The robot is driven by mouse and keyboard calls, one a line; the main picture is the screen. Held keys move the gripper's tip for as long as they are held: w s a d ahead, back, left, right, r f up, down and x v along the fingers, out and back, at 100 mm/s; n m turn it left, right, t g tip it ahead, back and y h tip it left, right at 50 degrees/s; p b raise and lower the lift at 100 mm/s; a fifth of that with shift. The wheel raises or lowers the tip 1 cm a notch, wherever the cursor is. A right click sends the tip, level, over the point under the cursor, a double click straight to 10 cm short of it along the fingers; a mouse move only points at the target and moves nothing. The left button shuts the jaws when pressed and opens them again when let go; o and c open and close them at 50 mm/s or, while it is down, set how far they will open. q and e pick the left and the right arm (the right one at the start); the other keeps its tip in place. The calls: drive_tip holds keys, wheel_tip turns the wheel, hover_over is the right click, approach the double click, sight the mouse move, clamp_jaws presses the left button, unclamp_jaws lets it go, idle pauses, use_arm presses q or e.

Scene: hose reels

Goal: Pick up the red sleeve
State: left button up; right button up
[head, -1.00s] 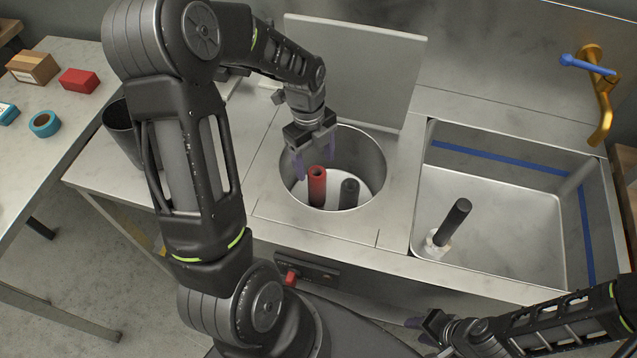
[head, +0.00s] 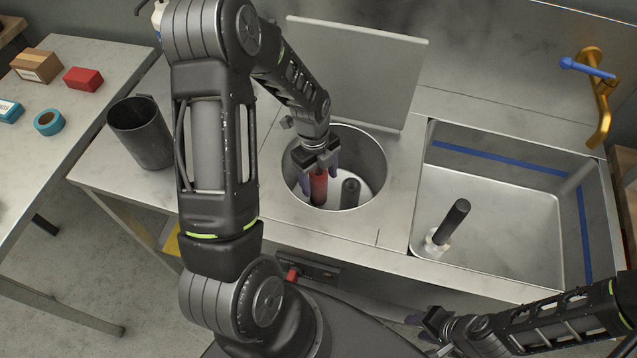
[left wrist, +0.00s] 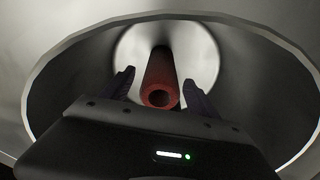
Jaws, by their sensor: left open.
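The red sleeve (head: 319,188) stands upright inside the round metal well (head: 372,150) in the counter. In the left wrist view the sleeve (left wrist: 160,80) shows its hollow end between my fingers, with a gap on each side. My left gripper (head: 319,176) is open, pointing down into the well, its fingers on either side of the sleeve's upper part. The left gripper (left wrist: 160,88) is also open in the left wrist view. My right gripper (head: 424,321) is at the lower right, in front of the counter, away from the sleeve; its jaw state is unclear.
A raised lid panel (head: 360,70) is behind the well. A rectangular sink (head: 500,235) with a black-handled tool (head: 455,222) lies to the right. A black cup (head: 143,133) stands left.

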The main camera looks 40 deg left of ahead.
use_arm(q)
drive_tip(key=shift+f, duration=0.35)
idle(0.3)
drive_tip(key=c, duration=1.5)
drive_tip(key=shift+o, duration=0.2)
drive_tip(key=shift+r, duration=0.15)
wheel_tip(320, 180, up, 10)
drive_tip(key=b, duration=0.1)
